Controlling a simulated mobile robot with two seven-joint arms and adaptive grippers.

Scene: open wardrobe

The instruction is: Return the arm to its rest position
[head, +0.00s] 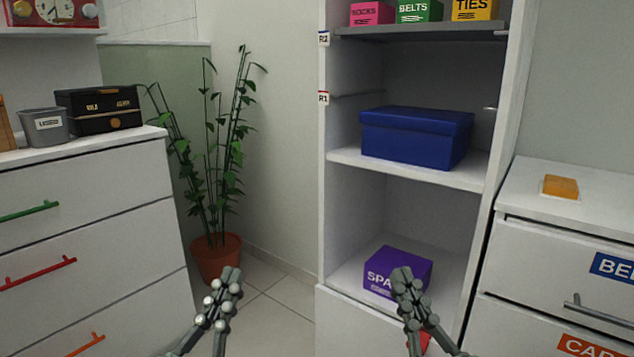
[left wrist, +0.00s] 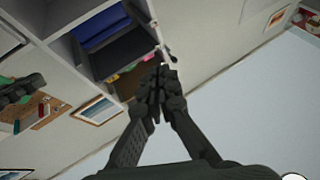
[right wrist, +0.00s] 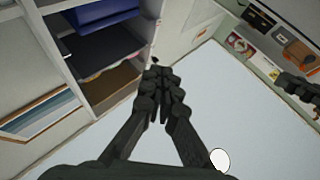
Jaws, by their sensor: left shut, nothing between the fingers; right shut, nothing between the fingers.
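My left gripper (head: 229,282) is shut and empty at the lower middle of the head view, in front of the floor near the potted plant. It also shows shut in the left wrist view (left wrist: 158,80). My right gripper (head: 403,280) is shut and empty to its right. In the head view it overlaps the purple box (head: 385,266) in the wardrobe's lower compartment and hides part of its label. The right wrist view shows its fingers together (right wrist: 160,80). Both grippers point up and stand apart from each other.
The open wardrobe (head: 345,158) holds a blue box (head: 415,137) on a shelf and small labelled boxes above. A white drawer unit (head: 90,199) stands left, another (head: 545,232) right with an orange block (head: 560,187). A potted plant (head: 217,259) stands between left unit and wardrobe.

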